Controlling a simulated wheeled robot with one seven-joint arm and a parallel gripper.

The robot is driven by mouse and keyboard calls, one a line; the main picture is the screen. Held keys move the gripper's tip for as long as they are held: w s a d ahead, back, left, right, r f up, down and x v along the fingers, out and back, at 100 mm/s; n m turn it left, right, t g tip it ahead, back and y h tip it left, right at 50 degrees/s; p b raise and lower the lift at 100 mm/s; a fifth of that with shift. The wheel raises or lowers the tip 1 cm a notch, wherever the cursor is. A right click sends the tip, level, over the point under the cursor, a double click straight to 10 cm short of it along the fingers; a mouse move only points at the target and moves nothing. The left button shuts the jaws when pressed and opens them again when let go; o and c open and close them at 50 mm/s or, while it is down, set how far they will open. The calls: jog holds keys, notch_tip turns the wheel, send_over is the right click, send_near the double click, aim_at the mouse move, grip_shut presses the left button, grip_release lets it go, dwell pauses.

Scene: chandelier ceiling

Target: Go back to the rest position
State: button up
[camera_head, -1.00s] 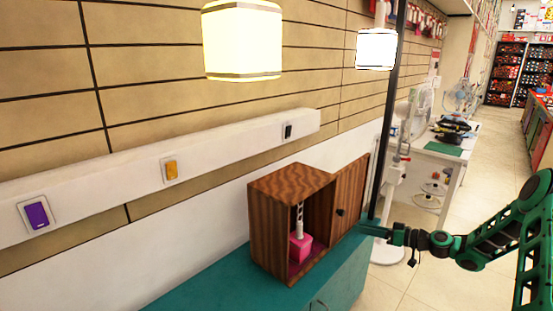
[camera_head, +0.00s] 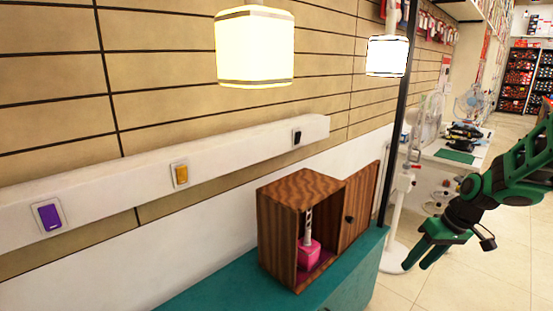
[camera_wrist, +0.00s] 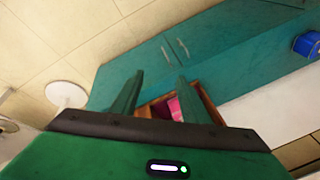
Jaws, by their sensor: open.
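My gripper (camera_head: 424,258) is at the right in the head view, on a green and black arm. It is to the right of the teal counter, over the tiled floor, with its fingers pointing down and to the left. In the wrist view my gripper (camera_wrist: 158,92) shows two green fingers spread apart with nothing held between them. The small wooden cabinet (camera_head: 275,236) stands on the counter with its door (camera_head: 358,205) open, apart from my gripper.
A pink box-like object (camera_head: 309,254) with a white upright part sits inside the cabinet. The teal counter (camera_head: 222,285) runs along the wall. A white stand fan (camera_head: 397,195) and a white table are behind. Lamps (camera_head: 254,47) hang above. The tiled floor (camera_head: 500,260) at the right is clear.

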jog(key=s+r+m+h, duration=0.1)
jog(key=s+r+m, duration=0.1)
jog(key=s, duration=0.7)
jog(key=s+d+r+m+g+h, duration=0.1)
jog(key=s+r+m, duration=0.2)
jog(key=s, duration=0.7)
jog(key=s+d+r+m+g+h, duration=0.1)
jog(key=s+r+m, duration=0.2)
jog(key=s, duration=0.7)
jog(key=shift+m, duration=0.3)
jog(key=shift+r, duration=0.1)
jog(key=shift+w+f, duration=0.25)
jog(key=shift+w, duration=0.3)
